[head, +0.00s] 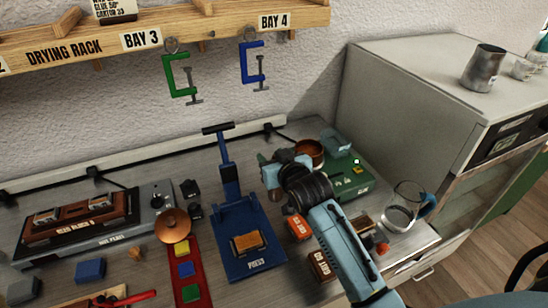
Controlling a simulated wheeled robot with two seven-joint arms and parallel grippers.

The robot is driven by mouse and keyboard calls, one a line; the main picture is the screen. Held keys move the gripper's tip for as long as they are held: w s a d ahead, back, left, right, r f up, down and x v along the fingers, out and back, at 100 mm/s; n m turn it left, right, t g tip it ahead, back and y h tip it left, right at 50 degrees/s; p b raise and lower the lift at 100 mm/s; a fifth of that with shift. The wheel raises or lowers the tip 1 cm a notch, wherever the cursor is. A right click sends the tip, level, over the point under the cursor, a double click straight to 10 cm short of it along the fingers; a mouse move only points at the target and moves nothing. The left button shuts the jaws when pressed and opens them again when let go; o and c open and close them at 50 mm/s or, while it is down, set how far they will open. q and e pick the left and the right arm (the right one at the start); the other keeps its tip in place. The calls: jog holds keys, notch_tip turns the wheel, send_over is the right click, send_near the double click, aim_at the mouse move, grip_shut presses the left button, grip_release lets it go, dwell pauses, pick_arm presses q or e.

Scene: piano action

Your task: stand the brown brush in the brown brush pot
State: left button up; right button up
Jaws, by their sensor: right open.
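A round, open-topped brown pot (309,147) stands at the back of the bench, partly hidden by my right gripper; it may be the brush pot, but I cannot read a label on it. I cannot make out the brown brush in this view. My right gripper (274,168) is open, over the bench between the blue press and the brown pot. Its fingertips are small and partly hidden by its own wrist. I cannot see anything held in it. My left gripper is not in view.
A blue press (237,220) stands left of my right arm. A green unit (350,187) and a glass jug (401,212) are to the right. Orange (298,228) and dark brown (321,266) boxes sit by my arm. Clamps (180,78) hang from the rack above.

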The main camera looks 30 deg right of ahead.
jog(key=shift+s, duration=0.1)
jog(key=v, duration=1.3)
jog(key=shift+p, duration=0.45)
jog(key=shift+s, duration=0.1)
